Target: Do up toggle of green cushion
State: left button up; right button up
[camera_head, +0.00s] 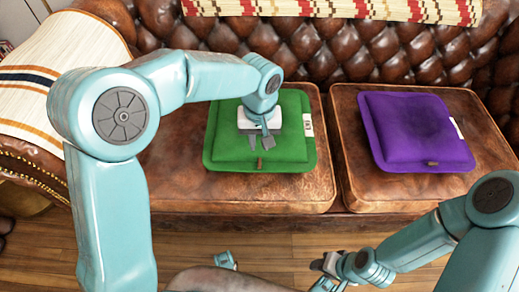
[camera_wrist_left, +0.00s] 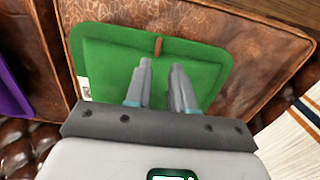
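The green cushion (camera_head: 225,140) lies flat on the left seat of the brown leather sofa, with a white label on its right edge. Its small brown toggle (camera_head: 260,163) is at the middle of the front edge. The toggle also shows in the left wrist view (camera_wrist_left: 158,47), just beyond the fingertips. I cannot tell whether it is fastened. My left gripper (camera_head: 260,145) is over the cushion, just behind the toggle, its fingers apart with nothing between them. My right gripper (camera_head: 324,270) is low in front of the sofa, away from the cushion; its fingers are too small to judge.
A purple cushion (camera_head: 415,130) with a similar brown toggle (camera_head: 432,163) lies on the right seat (camera_head: 352,160). A striped blanket (camera_head: 40,85) covers the left armrest, and a patterned throw (camera_head: 330,9) hangs over the tufted backrest. Wooden floor (camera_head: 285,247) shows in front.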

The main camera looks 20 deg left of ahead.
pick_arm(q)
notch_tip(320, 180, up, 5)
jog(key=shift+f+p, duration=0.1)
jog(key=shift+p, duration=0.4)
jog(key=s+f+h, duration=0.1)
jog(key=s+f, duration=0.1)
jog(key=f, duration=0.4)
jog(key=s+d+f+m+h, duration=0.1)
jog(key=s+f, duration=0.2)
jog(key=f, duration=0.4)
jog(key=s+d+f+h, duration=0.1)
jog(key=s+f, duration=0.1)
jog(key=f, duration=0.4)
jog(key=shift+s+f+m+g, duration=0.15)
jog(key=shift+m+g, duration=0.15)
jog(key=shift+g, duration=0.1)
jog(key=s+a+f+t+h, duration=0.1)
jog(key=s+f, duration=0.8)
jog(key=s, duration=0.5)
notch_tip(320, 180, up, 23)
jog(key=w+p, duration=0.1)
jog(key=p, duration=2.1)
jog(key=shift+p, duration=0.4)
